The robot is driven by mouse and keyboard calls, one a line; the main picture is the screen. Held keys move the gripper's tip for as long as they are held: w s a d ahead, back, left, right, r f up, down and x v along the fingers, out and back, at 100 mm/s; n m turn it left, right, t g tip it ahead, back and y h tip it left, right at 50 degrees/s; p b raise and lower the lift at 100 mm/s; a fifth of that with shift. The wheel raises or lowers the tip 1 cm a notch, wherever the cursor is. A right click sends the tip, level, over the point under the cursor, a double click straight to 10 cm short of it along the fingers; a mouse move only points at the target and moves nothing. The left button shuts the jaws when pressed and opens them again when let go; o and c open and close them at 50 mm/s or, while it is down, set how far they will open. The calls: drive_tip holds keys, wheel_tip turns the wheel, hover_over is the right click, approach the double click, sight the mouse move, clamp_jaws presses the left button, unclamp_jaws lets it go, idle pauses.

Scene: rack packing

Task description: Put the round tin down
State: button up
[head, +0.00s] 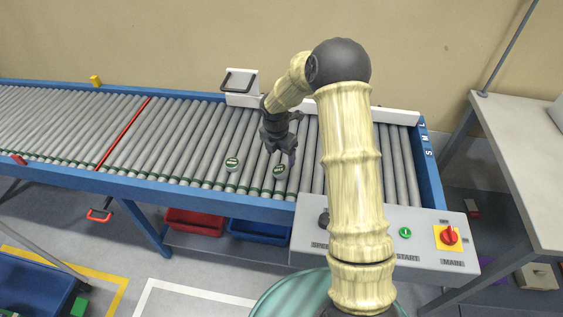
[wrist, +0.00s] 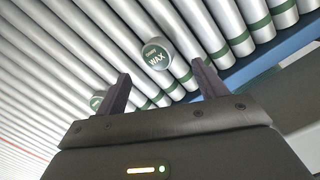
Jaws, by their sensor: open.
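A round tin (head: 280,171) with a green and white top sits on the roller conveyor (head: 190,140), just below my gripper (head: 281,151). In the wrist view the round tin (wrist: 157,55) has a green label reading WAX and lies past the fingertips, roughly centred between them. My gripper (wrist: 161,75) is open, with nothing held between its fingers. A second, similar round tin (head: 232,163) sits on the rollers to the left. It also shows in the wrist view (wrist: 97,102), partly hidden behind the left finger.
A control panel (head: 375,240) with a red main switch (head: 449,236) stands in front of the conveyor. A red bin (head: 193,222) and a blue bin (head: 258,233) sit below it. A grey table (head: 520,150) stands at right. The rollers left of the tins are clear.

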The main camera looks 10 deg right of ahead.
drive_tip(key=shift+s+a+r, duration=0.1)
drive_tip(key=shift+a+r, duration=0.05)
drive_tip(key=shift+r, duration=1.05)
drive_tip(key=shift+s+a+r, duration=0.1)
drive_tip(key=shift+r, duration=1.05)
drive_tip(key=s+r+m+t+p, duration=0.1)
drive_tip(key=s+r+m+p, duration=0.3)
drive_tip(key=s+r+m, duration=0.5)
drive_tip(key=s+d+r+m+y+p, duration=0.1)
drive_tip(key=s+r+m+p, duration=0.4)
drive_tip(key=s+r+m, duration=0.4)
drive_tip(key=s+m, duration=0.6)
drive_tip(key=m, duration=0.1)
drive_tip(key=shift+s+m+t, duration=0.2)
drive_tip(key=shift+m+t, duration=0.2)
